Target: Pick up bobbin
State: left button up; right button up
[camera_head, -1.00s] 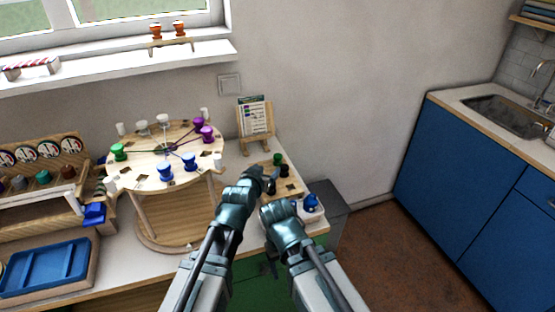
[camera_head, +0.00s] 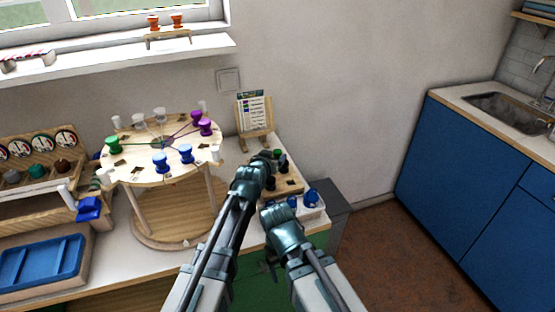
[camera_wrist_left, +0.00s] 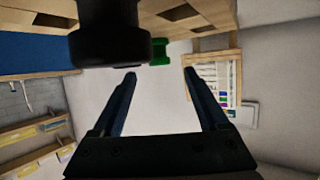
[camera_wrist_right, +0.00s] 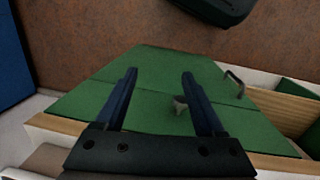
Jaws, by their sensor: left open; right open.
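My left gripper (camera_head: 272,160) is open and empty at the small wooden bobbin board (camera_head: 292,187), and hides part of it. In the left wrist view, its open fingers (camera_wrist_left: 160,74) point toward a green bobbin (camera_wrist_left: 160,50) farther off. A large dark bobbin (camera_wrist_left: 105,40) is close to the camera, up and left of the gap, not between the fingers. In the head view, dark bobbins (camera_head: 284,168) stand on the board beside this gripper. My right gripper (camera_head: 277,210) is low in front of the board; in its wrist view its open fingers (camera_wrist_right: 160,74) are empty.
A round pegged stand with blue (camera_head: 160,163), purple (camera_head: 205,127) and green bobbins (camera_head: 113,144) is left of my arms. A white tray (camera_head: 312,209) with blue items is right of my right gripper. A card on an easel (camera_head: 253,115) stands behind the board.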

aim_at(277, 152)
pick_arm(q)
jog(key=b+x, duration=0.1)
jog(key=x, duration=0.3)
jog(key=shift+w, duration=0.15)
jog(key=shift+r, duration=0.1)
jog(key=shift+c, duration=0.2)
grip_shut()
